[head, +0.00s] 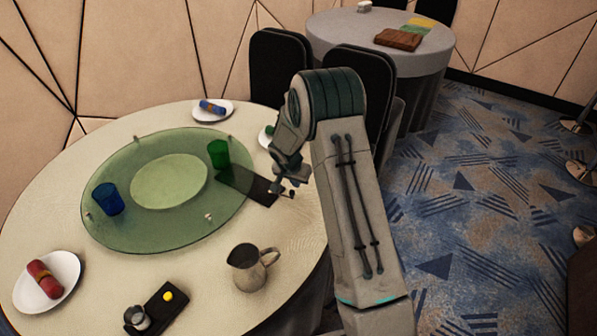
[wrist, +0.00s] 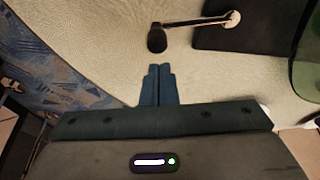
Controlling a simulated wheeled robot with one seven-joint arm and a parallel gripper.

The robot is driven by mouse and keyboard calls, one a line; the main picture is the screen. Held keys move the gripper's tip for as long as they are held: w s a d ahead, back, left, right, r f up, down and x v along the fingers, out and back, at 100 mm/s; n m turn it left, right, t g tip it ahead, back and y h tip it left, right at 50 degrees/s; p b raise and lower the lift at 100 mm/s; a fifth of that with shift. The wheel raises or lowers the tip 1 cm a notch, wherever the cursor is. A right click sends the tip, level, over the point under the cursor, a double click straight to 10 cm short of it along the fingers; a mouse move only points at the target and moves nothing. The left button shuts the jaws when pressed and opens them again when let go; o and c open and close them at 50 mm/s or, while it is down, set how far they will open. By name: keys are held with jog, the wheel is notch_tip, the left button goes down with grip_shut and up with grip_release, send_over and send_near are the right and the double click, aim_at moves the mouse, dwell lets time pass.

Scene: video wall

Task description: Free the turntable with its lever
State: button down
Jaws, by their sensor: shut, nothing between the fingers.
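The turntable (head: 105,165) is a round green glass disc on the white table. A flat black lever base (head: 240,187) lies at its right edge, partly under the glass. In the wrist view the lever (wrist: 200,22) is a thin metal rod running from a pale pivot on the base (wrist: 225,38) to a black knob (wrist: 157,39). My gripper (head: 278,189) is over the table beside the knob end. In the wrist view my gripper (wrist: 158,70) is shut and empty, with its fingertips pointing at the knob and a small gap showing between them.
A blue cup (head: 108,199) and a green cup (head: 219,154) stand on the turntable. A metal jug (head: 247,268), a black tray with a yellow item (head: 160,308) and plates with rolled napkins (head: 43,280) (head: 212,107) surround it. Black chairs (head: 278,65) stand behind.

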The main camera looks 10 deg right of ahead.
jog(key=shift+s+a, duration=0.35)
jog(key=shift+s, duration=0.15)
